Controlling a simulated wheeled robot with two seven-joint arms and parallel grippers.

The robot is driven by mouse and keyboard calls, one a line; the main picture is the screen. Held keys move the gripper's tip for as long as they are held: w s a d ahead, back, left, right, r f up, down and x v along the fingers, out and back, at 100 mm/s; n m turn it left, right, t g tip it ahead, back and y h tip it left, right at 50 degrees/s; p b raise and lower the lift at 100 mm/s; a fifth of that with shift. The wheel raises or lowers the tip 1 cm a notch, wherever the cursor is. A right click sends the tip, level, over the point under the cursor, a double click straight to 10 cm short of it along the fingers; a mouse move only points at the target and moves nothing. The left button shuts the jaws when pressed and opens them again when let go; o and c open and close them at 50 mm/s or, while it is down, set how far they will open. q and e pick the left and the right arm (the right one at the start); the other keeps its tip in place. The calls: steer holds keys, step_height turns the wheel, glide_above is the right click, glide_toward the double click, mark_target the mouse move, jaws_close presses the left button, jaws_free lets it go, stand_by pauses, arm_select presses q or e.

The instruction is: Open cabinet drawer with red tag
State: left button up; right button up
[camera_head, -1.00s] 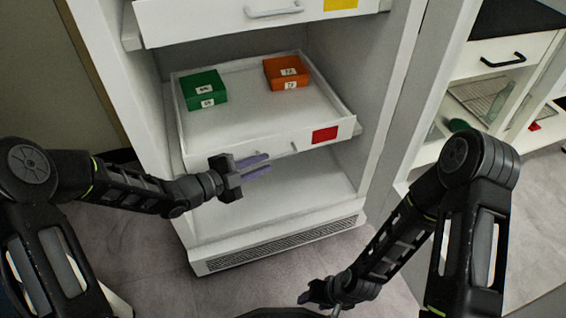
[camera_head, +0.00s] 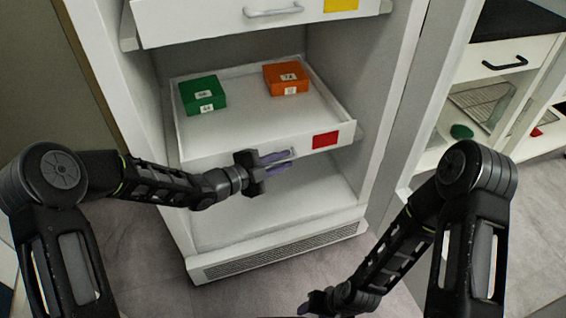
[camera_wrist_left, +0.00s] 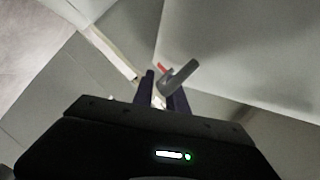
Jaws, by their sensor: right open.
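The white drawer with the red tag (camera_head: 325,139) stands partly out of the cabinet, its inside visible from above. A green box (camera_head: 203,94) and an orange box (camera_head: 286,78) lie in it. My left gripper (camera_head: 280,159) is at the middle of the drawer front (camera_head: 220,156), over its handle, which it mostly hides. Its two purple fingers are apart. In the left wrist view, a grey handle (camera_wrist_left: 180,77) shows at the fingertips, overlapping the right finger; I cannot tell whether they touch. My right gripper (camera_head: 318,301) is low at the bottom edge, away from the cabinet.
A higher drawer with a yellow tag (camera_head: 341,4) and a handle (camera_head: 274,11) juts out above. Below is an open shelf space and a vented base (camera_head: 280,249). A side unit with a black handle (camera_head: 505,63) stands at right. The floor in front is clear.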

arm_select(q)
steer(key=shift+w+d, duration=0.15)
steer(key=shift+d, duration=0.05)
jaws_close()
stand_by(1.4)
